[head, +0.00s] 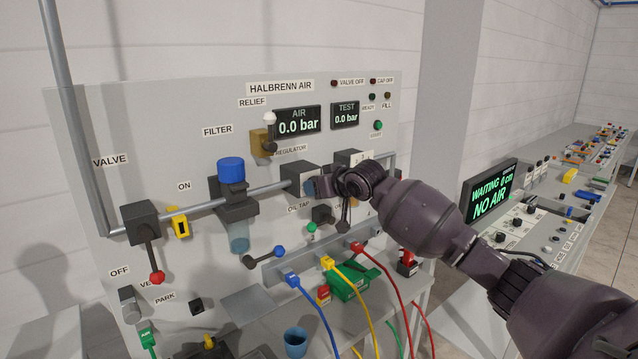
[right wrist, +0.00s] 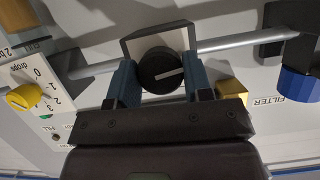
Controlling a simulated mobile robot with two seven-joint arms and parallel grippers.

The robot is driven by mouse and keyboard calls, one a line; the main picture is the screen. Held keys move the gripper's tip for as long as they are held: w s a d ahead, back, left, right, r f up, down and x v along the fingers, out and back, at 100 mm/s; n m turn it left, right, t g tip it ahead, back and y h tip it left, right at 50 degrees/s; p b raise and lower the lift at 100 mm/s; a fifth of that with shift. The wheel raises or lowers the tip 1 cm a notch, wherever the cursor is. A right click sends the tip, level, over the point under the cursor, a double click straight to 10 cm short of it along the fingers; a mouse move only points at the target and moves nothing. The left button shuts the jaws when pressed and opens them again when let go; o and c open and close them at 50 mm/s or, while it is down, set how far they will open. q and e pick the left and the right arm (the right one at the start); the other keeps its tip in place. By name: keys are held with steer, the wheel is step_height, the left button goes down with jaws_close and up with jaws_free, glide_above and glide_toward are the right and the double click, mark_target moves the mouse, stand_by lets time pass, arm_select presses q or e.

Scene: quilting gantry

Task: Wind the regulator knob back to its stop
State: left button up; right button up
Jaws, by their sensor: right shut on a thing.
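The regulator is a dark grey block (head: 297,178) on the pipe across the grey panel in the head view. Its round black knob (right wrist: 160,68) shows in the right wrist view, with a white pointer line slanting slightly up to the right. My right gripper (head: 314,187) is at the front of the block, its two blue fingers shut on the knob's sides. In the head view my gripper and wrist hide the knob. The AIR display (head: 297,121) reads 0.0 bar. My left gripper is in neither view.
A blue-capped filter (head: 231,171) hangs left of the regulator. The valve's red-tipped lever (head: 155,268) points down. Blue, yellow and red hoses plug into a manifold below my right arm. A screen (head: 490,195) at right reads WAITING, NO AIR.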

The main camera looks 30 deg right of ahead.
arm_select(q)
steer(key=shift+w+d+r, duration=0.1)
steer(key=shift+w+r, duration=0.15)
arm_select(e)
steer(key=shift+a+n+h, duration=0.1)
steer(key=shift+n+h, duration=1.6)
steer(key=shift+n, duration=0.8)
steer(key=shift+t, duration=0.3)
steer(key=o, duration=0.9)
arm_select(q)
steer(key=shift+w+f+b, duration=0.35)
steer(key=shift+b, duration=0.55)
arm_select(e)
steer(key=v, duration=1.1)
